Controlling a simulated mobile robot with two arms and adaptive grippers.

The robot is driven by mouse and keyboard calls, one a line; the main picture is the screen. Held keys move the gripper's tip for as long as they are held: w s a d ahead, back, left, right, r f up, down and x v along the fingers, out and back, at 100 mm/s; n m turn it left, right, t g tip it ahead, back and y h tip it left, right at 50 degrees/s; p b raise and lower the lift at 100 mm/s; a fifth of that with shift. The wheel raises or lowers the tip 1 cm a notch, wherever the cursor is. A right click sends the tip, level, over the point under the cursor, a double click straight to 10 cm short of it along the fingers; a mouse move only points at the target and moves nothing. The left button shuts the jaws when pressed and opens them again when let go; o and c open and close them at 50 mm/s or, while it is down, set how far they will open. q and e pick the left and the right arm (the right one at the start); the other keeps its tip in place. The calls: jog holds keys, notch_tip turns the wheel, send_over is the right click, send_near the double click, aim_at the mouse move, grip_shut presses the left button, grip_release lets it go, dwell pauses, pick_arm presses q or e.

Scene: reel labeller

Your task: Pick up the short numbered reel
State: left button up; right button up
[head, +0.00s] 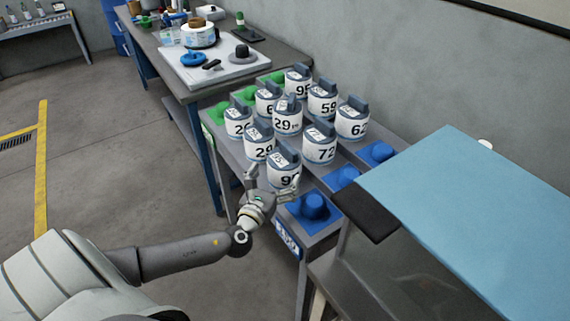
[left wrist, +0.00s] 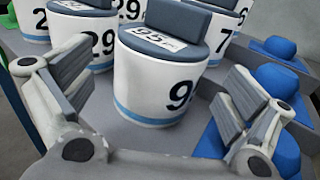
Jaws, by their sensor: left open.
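Several white numbered reels with dark grey tops and blue bands stand in rows on a grey bench. The front reel (head: 284,171) reads 9 with its other digit hidden; in the left wrist view this reel (left wrist: 160,82) has a top label that seems to read 95. My left gripper (head: 273,178) is open just in front of it. In the left wrist view the gripper's fingers (left wrist: 155,88) stand apart on either side of the reel, not closed on it. I cannot tell from these views which reel is the short one. My right gripper is not in view.
Neighbouring reels, such as the 72 reel (head: 319,146), stand close by. A blue-topped machine (head: 470,205) is at the right. A cluttered workbench (head: 290,62) stands behind.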

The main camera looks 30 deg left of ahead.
aim_at(285, 161)
pick_arm(q)
jog(key=shift+w+a+r+p, duration=0.1)
jog(key=shift+w+a+p, duration=0.05)
jog(key=shift+w, duration=0.9)
jog(key=shift+w+a+p, duration=0.2)
jog(key=shift+w, duration=0.85)
jog(key=shift+w+a+r+p, duration=0.1)
jog(key=shift+w+a+p, duration=0.05)
jog(key=shift+w, duration=0.9)
jog(key=c, duration=0.9)
jog(key=shift+o, duration=0.2)
